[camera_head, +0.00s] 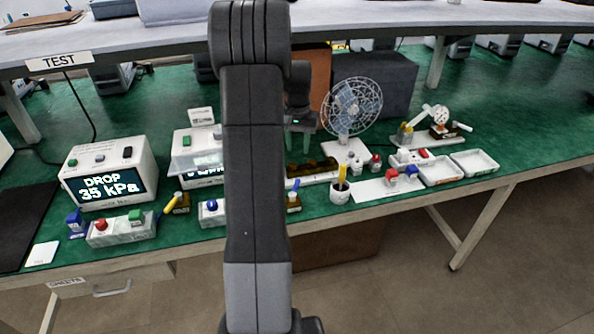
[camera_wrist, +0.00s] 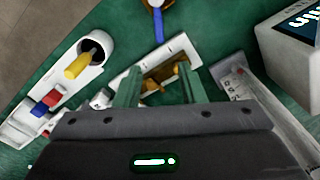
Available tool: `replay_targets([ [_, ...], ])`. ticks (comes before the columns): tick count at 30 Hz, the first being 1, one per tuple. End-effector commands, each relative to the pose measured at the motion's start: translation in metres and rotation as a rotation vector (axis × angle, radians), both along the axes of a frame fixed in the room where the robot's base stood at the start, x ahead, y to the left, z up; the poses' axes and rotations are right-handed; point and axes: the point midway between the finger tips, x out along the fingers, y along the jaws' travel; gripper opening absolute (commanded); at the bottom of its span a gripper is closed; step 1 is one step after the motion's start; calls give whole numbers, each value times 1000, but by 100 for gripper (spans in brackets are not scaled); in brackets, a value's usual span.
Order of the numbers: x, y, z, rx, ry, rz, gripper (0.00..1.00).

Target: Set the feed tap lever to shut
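Two small taps with brass-coloured bodies stand near the table's front edge in the head view. I cannot read which is the feed tap. My gripper (camera_head: 300,138) hangs behind the blue-lever tap, over a brown rack (camera_head: 325,165). In the wrist view its green fingers (camera_wrist: 158,88) are apart, with brass-coloured parts of the rack below and between them.
A white cup (camera_head: 340,195) with a yellow handle stands right of the blue-lever tap. A wire-guarded fan (camera_head: 352,105) stands behind. The DROP display (camera_head: 108,175) reads 35 kPa. A red-and-green button box (camera_head: 122,230) and white trays (camera_head: 474,162) are farther out. My arm hides the middle.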

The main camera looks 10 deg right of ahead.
Motion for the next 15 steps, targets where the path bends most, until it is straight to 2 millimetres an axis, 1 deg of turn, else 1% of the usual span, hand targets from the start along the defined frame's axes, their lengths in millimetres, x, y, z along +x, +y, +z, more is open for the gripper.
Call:
replay_targets([
  [5,-2,0,-31,1,6,1,36],
  [12,-2,1,-82,1,6,2,36],
  [15,-2,1,-100,1,5,2,36],
])
